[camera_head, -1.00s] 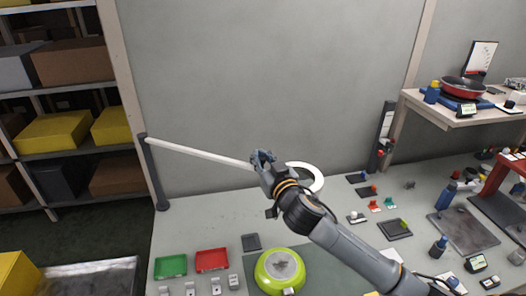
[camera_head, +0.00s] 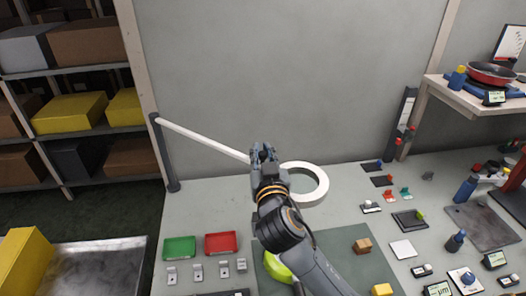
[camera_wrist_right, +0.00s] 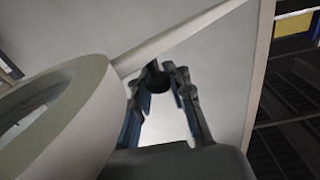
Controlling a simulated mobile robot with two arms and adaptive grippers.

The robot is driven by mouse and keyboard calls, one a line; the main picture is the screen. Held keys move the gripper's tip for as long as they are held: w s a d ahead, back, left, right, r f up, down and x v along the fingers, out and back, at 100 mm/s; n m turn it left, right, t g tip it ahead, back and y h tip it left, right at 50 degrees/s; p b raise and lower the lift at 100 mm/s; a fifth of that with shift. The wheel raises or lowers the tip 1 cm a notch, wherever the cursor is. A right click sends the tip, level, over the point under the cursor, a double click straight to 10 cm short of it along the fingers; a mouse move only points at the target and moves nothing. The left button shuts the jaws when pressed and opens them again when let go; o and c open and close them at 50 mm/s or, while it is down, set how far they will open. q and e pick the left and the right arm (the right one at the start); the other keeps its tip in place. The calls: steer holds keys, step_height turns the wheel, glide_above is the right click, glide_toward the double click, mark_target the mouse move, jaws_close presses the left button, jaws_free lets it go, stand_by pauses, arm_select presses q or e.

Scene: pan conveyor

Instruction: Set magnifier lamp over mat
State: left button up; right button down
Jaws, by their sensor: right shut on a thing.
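The magnifier lamp has a white ring head (camera_head: 322,190), a long white arm (camera_head: 205,138) and a dark upright post (camera_head: 165,155) at the table's back left. My right gripper (camera_head: 263,150) is shut on the lamp beside its ring, where the arm meets the head. In the right wrist view the fingers (camera_wrist_right: 160,90) close around a dark knob, with the ring (camera_wrist_right: 85,120) large at left. The grey-green mat (camera_head: 335,262) lies at the front, partly hidden by my right arm. The ring appears behind the mat's far edge. My left gripper is out of view.
Green (camera_head: 179,249) and red trays (camera_head: 221,243) lie left of the mat. A wooden block (camera_head: 362,246) and a yellow block (camera_head: 382,290) are at right. Small parts clutter the table's right side.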

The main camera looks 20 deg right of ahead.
steer(key=shift+s+a+f, duration=0.1)
steer(key=shift+a+f, duration=0.15)
steer(key=shift+f, duration=0.2)
steer(key=c, duration=1.4)
jaws_free()
steer(key=shift+s, duration=0.1)
steer(key=shift+o, duration=1.1)
steer(key=shift+s+a+r, duration=0.1)
steer(key=shift+s+r, duration=0.15)
steer(key=shift+s+a+r, duration=0.15)
steer(key=shift+r, duration=0.1)
steer(key=shift+f, duration=0.15)
steer(key=shift+s, duration=0.2)
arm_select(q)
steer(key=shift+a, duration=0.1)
arm_select(e)
steer(key=v, duration=1.1)
steer(key=shift+s, duration=0.3)
steer(key=shift+a, duration=0.1)
